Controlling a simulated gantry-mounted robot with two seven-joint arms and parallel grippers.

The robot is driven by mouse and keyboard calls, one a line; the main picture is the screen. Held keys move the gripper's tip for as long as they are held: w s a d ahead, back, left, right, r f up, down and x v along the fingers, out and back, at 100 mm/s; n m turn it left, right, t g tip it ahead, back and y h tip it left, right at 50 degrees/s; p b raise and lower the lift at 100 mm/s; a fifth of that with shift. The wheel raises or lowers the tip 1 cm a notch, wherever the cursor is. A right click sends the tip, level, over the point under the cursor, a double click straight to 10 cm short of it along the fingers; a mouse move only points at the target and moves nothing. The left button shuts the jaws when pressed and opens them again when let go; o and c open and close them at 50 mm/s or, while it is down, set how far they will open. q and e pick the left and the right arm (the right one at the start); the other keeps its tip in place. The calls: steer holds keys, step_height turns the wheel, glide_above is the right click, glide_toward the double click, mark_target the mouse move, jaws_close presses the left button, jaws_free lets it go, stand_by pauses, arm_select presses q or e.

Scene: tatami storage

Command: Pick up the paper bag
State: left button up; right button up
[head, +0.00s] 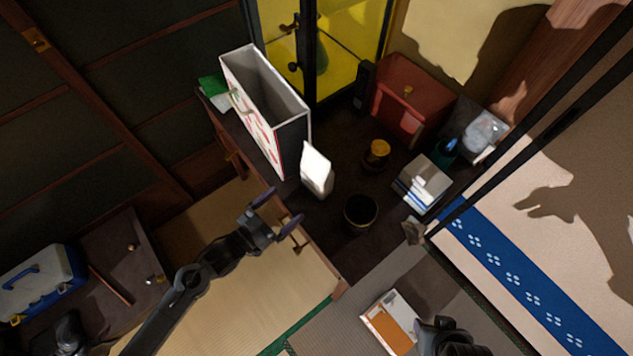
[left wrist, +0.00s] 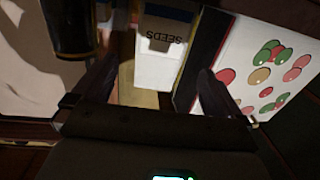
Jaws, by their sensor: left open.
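Two bag-like things stand side by side on the dark low table, and I cannot tell for sure which is the paper bag. One is a tall, open-topped white bag (head: 250,108) with red and green spots; its spotted side (left wrist: 262,70) fills the right of the left wrist view. The other is a small white paper packet (head: 316,172) with a slanted top; the left wrist view shows a packet marked "SEEDS" (left wrist: 160,45) ahead between the fingers. My left gripper (head: 279,211) is open and empty, near the table's front edge. A dark shape at the bottom right may be my right gripper.
A black cup (head: 360,212) stands right of the packet. Behind are a yellow-topped pot (head: 377,152), a red box (head: 411,98) and a stack of books (head: 421,184). A blue-white case (head: 42,285) sits at left. Bare tatami (head: 190,240) lies in front.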

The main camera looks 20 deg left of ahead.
mark_target(310, 182)
arm_select(q)
steer(key=x, duration=0.4)
steer(key=shift+a+r, duration=0.15)
steer(key=shift+a, duration=0.05)
steer(key=shift+x, duration=3.25)
steer(key=shift+c, duration=0.2)
steer(key=c, duration=0.7)
